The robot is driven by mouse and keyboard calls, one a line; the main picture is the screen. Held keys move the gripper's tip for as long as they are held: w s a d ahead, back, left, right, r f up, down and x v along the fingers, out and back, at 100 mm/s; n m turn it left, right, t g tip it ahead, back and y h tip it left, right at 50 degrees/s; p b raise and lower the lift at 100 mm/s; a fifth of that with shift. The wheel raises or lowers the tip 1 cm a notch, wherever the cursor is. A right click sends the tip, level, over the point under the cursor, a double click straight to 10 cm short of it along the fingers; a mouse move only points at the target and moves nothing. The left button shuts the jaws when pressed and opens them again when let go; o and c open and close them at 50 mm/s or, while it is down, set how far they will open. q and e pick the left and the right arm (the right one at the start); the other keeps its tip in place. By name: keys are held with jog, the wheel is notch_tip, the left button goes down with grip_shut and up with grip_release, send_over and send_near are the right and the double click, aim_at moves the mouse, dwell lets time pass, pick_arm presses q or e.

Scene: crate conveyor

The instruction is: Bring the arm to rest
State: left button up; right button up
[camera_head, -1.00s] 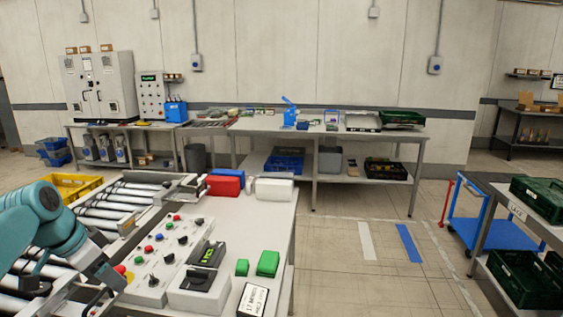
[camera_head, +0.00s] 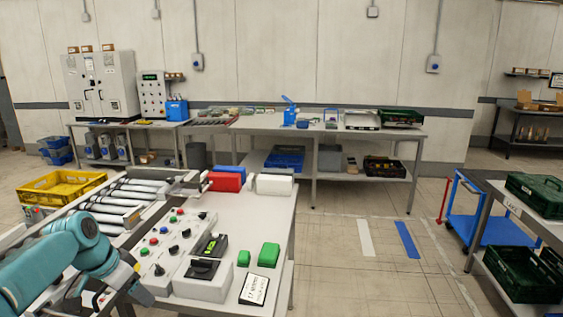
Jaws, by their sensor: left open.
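My teal left arm comes in from the lower left. Its gripper (camera_head: 143,292) is open, with nothing seen between the fingers. It hangs beside the near-left end of the control panel (camera_head: 168,247), which has coloured buttons and black knobs. I cannot tell whether it touches the panel. The wrist hides part of the rollers. My right gripper is not in view.
The roller conveyor (camera_head: 138,189) runs along the left, with a yellow crate (camera_head: 62,186) behind it. On the white table (camera_head: 262,217) are a grey box with a black knob (camera_head: 203,281), green blocks (camera_head: 268,256) and a small sign (camera_head: 254,290).

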pick_arm(q)
jog(key=s+d+f+n+g, duration=0.15)
jog(key=d+f, duration=0.25)
jog(key=f, duration=0.4)
jog(key=s+d+f+n, duration=0.1)
jog(key=s+d+f, duration=0.25)
jog(key=f, duration=0.55)
jog(key=s+d+f+n, duration=0.1)
jog(key=s+d+f, duration=0.1)
jog(key=d+f, duration=0.45)
jog(key=s+d+f+n, duration=0.1)
jog(key=s+d+f, duration=0.1)
jog(key=s, duration=0.5)
jog(key=s+d+f+n+g, duration=0.1)
jog(key=s+d+f+n, duration=0.1)
jog(key=s+f, duration=0.3)
jog(key=s+d+f+n+h, duration=0.1)
jog(key=s+f, duration=0.3)
jog(key=s, duration=0.6)
jog(key=shift+s+d+f, duration=0.15)
jog(key=shift+s+d, duration=0.25)
jog(key=shift+d, duration=0.3)
jog(key=shift+g, duration=0.25)
